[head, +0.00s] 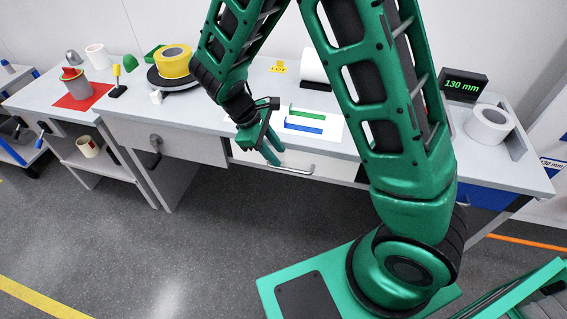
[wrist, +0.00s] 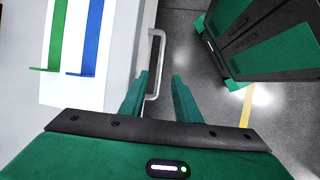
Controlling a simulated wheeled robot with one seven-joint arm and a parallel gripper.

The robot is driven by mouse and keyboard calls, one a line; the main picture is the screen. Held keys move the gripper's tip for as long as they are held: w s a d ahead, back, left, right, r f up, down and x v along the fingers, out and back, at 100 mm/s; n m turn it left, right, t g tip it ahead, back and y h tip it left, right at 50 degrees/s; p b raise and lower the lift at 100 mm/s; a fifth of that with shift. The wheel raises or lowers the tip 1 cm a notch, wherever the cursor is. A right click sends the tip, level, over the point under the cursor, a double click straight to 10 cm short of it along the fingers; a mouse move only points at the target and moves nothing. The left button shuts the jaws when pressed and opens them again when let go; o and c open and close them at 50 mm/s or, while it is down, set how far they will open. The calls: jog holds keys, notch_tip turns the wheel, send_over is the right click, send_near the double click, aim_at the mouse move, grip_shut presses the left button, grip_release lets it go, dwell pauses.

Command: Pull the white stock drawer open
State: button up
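The white stock drawer (head: 322,166) is in the bench front, below the lit white panel, and looks closed. Its grey bar handle (head: 296,170) shows to the right of my gripper (head: 271,152). In the wrist view, the handle (wrist: 161,50) runs up the picture along the drawer front. My gripper (wrist: 158,80) is open, with its two green fingers apart. The near end of the handle appears between the fingers; I see no grip on it, and cannot tell whether either finger touches it.
A green bracket (head: 308,112) and a blue bracket (head: 304,128) lie on the lit panel (head: 335,130) above the drawer. A grey drawer (head: 190,146) is to the left, a blue one (head: 485,194) to the right.

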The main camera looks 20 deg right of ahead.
aim_at(288, 168)
jog(key=x, duration=0.6)
jog(key=shift+d+f, duration=0.15)
jog(key=shift+f, duration=0.1)
grip_shut()
